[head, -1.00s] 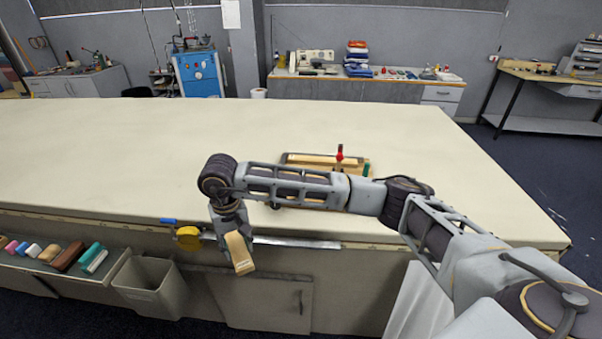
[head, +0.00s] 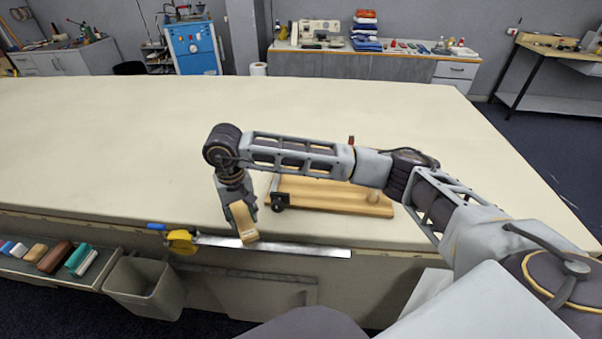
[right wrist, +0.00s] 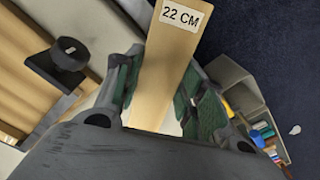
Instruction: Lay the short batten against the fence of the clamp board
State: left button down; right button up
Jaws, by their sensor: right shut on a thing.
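A wooden batten (head: 242,221) hangs in my right gripper (head: 237,205), in front of the table's near edge region. In the right wrist view the batten (right wrist: 165,70) carries a "22 CM" label and lies between the green-padded fingers of the right gripper (right wrist: 155,90), which are shut on it. The wooden clamp board (head: 335,198) lies on the table to the right of the gripper, partly hidden behind my right arm. Its dark clamp fitting (head: 279,199) is at its left end, close to the gripper. The clamp board (right wrist: 25,75) also shows at the left of the wrist view. My left gripper is not in view.
A metal rule (head: 290,248) and a yellow tape measure (head: 181,242) are at the table's front edge. A bin (head: 145,286) and a shelf of coloured blocks (head: 60,258) are below at the left. The cloth table (head: 110,140) is clear on the left and at the back.

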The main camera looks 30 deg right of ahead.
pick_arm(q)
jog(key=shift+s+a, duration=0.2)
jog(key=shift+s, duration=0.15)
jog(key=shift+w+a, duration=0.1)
pick_arm(e)
jog(key=shift+s, duration=0.1)
